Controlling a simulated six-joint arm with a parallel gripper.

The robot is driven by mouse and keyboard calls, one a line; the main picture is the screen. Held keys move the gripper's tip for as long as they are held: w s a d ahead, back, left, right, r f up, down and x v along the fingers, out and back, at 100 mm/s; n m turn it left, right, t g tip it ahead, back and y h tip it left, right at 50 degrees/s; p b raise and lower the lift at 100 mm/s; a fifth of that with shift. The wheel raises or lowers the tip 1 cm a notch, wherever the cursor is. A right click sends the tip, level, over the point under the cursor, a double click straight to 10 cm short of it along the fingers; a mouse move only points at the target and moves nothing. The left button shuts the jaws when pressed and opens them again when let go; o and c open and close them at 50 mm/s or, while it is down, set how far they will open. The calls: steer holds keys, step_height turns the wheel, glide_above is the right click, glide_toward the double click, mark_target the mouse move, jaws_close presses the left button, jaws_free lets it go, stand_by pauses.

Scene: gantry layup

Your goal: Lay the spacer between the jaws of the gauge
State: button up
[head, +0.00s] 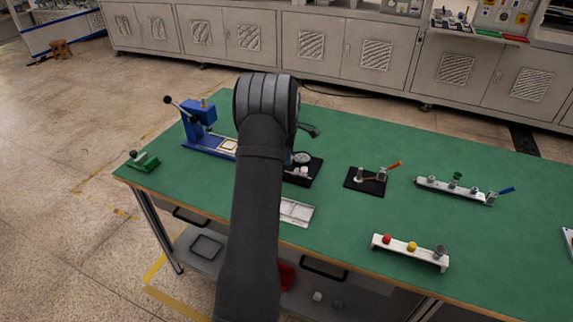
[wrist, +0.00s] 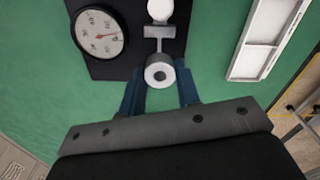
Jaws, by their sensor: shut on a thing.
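The gauge has a round white dial (wrist: 99,33) with a red needle, fixed to a black base (wrist: 108,70). In the head view its dial (head: 302,157) shows just right of my arm. Beside the dial in the wrist view, a white round part (wrist: 160,10) and a grey block on a stem (wrist: 158,32) look like the gauge's jaws. My arm hides the gripper in the head view.
A white tray (head: 297,212) lies near the table's front edge, right of the gripper in the wrist view (wrist: 242,40). A blue press (head: 200,135) stands left. Green table between is clear.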

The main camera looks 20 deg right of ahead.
steer(key=shift+w+a+f, duration=0.2)
steer(key=shift+w+f, duration=0.05)
steer(key=shift+f, duration=1.95)
steer(key=shift+f, duration=0.1)
steer(key=o, duration=1)
steer(key=shift+c, duration=0.2)
step_height(320, 180, up, 12)
steer(key=shift+r, duration=0.15)
